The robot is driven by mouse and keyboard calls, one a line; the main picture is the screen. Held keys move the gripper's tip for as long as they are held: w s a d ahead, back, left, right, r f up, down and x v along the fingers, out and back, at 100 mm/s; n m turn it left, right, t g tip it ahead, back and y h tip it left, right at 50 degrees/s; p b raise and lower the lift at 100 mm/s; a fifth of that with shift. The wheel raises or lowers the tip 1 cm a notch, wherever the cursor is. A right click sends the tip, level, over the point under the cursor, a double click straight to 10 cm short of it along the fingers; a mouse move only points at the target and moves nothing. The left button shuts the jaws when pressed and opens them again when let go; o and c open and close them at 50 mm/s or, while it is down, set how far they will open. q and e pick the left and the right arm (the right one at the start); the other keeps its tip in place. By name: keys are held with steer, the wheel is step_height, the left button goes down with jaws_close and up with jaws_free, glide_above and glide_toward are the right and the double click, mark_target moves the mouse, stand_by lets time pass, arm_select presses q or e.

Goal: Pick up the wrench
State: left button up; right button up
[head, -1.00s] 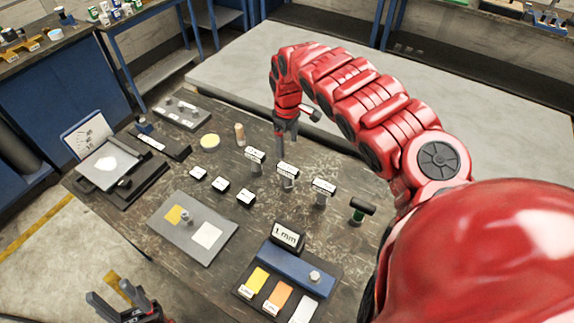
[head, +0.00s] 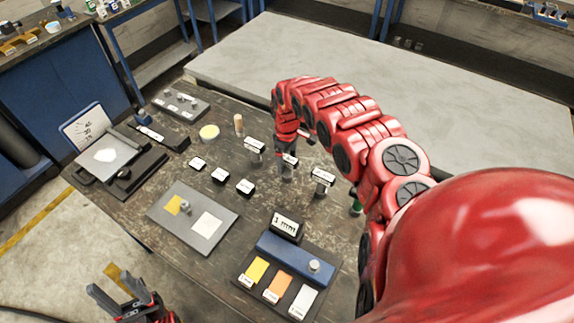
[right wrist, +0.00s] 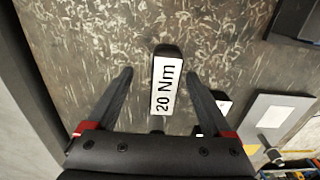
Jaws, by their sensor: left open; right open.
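Several upright T-shaped tools with labelled black handles stand in a row on the dark worktable. In the right wrist view one handle, labelled "20 Nm" (right wrist: 166,85), lies between the fingers of my right gripper (right wrist: 158,75), which is open with a gap on each side. In the head view my right gripper (head: 287,152) is over the middle T-handled tool (head: 289,165), apparently the same one; its fingers are partly hidden there. I cannot tell for certain which tool is the wrench. My left gripper (head: 112,288) is open and empty beyond the table's front left edge.
Neighbouring T-handled tools (head: 254,146) and (head: 322,177) stand close on both sides. Small labelled blocks (head: 220,175), a grey plate (head: 190,222) and a blue-backed tray (head: 295,262) lie nearer. A pale bench (head: 420,105) is behind.

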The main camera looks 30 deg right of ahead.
mark_target(287, 169)
steer(key=f, duration=0.1)
steer(key=f+p, duration=0.1)
steer(key=shift+s+a+f, duration=0.2)
steer(key=shift+s+f, duration=0.05)
steer(key=shift+f, duration=0.55)
steer(key=shift+d+f, duration=0.15)
steer(key=shift+f, duration=0.25)
jaws_close()
